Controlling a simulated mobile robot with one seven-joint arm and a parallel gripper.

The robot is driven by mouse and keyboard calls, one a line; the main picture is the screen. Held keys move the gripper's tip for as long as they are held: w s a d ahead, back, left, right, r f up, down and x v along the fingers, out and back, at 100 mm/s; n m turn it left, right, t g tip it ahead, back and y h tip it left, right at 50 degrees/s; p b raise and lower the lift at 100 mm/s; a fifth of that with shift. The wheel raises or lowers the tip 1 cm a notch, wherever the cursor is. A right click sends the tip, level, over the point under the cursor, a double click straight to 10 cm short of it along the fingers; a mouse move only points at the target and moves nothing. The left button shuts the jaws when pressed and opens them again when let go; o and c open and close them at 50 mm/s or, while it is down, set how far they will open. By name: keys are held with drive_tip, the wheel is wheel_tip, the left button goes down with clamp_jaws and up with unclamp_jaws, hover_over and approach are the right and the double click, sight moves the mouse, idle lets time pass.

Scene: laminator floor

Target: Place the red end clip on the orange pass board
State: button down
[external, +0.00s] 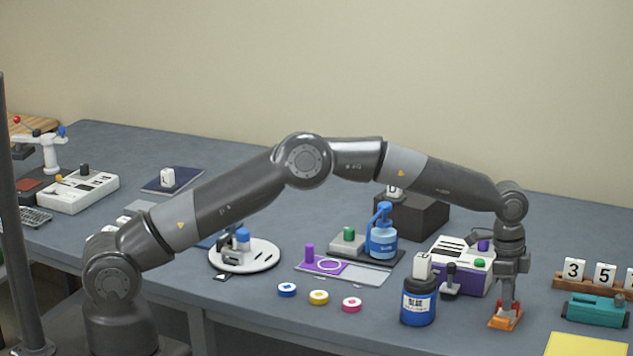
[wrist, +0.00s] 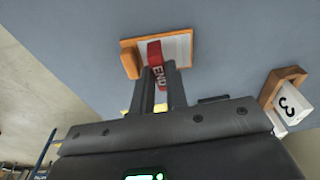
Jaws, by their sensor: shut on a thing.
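My gripper (external: 508,300) points down at the right front of the table. It is shut on the red end clip (wrist: 154,52), which carries the white letters END and shows between the fingers (wrist: 160,78) in the wrist view. The orange pass board (wrist: 129,62) lies flat on the table directly under the clip, with a pale striped panel and a raised orange block on one side. The board also shows under my gripper in the external view (external: 496,322). I cannot tell whether the clip touches the board or hangs just above it.
A blue jar (external: 418,303) and a white and purple machine (external: 463,268) stand left of my gripper. A teal tool (external: 596,311) and a wooden rack of number blocks (external: 590,288) are to the right. A yellow sheet (external: 588,345) lies in front.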

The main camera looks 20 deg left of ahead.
drive_tip(key=shift+f, duration=0.25)
drive_tip(key=shift+f, duration=0.1)
drive_tip(key=c, duration=1.7)
unclamp_jaws()
